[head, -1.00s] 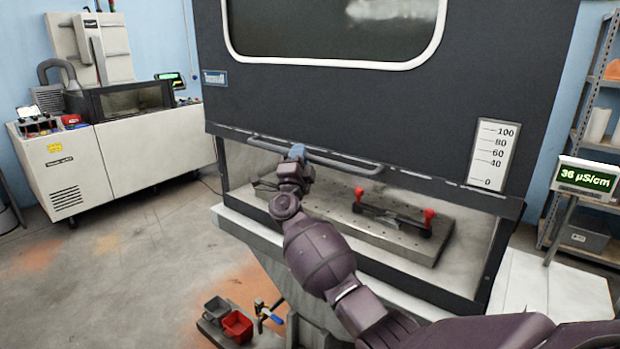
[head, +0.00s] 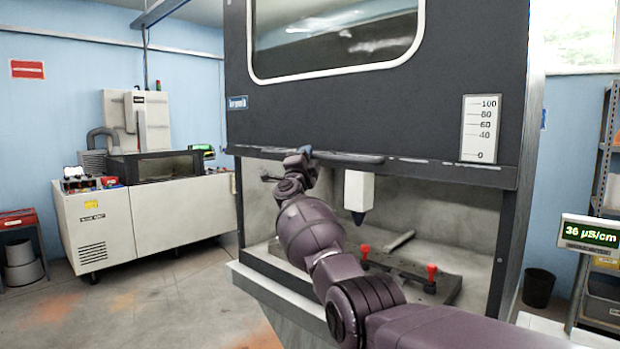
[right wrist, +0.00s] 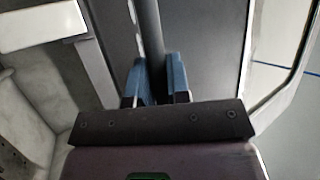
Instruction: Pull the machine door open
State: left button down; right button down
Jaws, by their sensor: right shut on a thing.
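The machine door (head: 380,112) is a dark panel with a white-framed window, and it stands raised above the lower part of the chamber. Its grey bar handle (head: 348,158) runs along the bottom edge. My right gripper (head: 305,152) is at the left part of this handle. In the right wrist view the blue fingers of the gripper (right wrist: 160,82) are shut around the handle bar (right wrist: 150,35). My left gripper is in no view.
Inside the open chamber a white tool head (head: 358,190) hangs above a plate with red-knobbed clamps (head: 400,268). A second machine (head: 145,215) stands at the left. A shelf (head: 600,215) and a readout (head: 588,235) are at the right.

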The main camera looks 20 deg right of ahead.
aim_at(307, 138)
jog(key=shift+r+p, duration=0.4)
jog(key=shift+r, duration=2.15)
jog(key=c, duration=1.1)
grip_release()
jog(key=shift+f, duration=0.1)
jog(key=shift+f, duration=0.1)
jog(key=p+v, duration=0.2)
jog(key=v, duration=0.8)
jog(key=shift+s+a+f, duration=0.15)
jog(key=shift+s+a, duration=0.1)
jog(key=shift+s, duration=0.05)
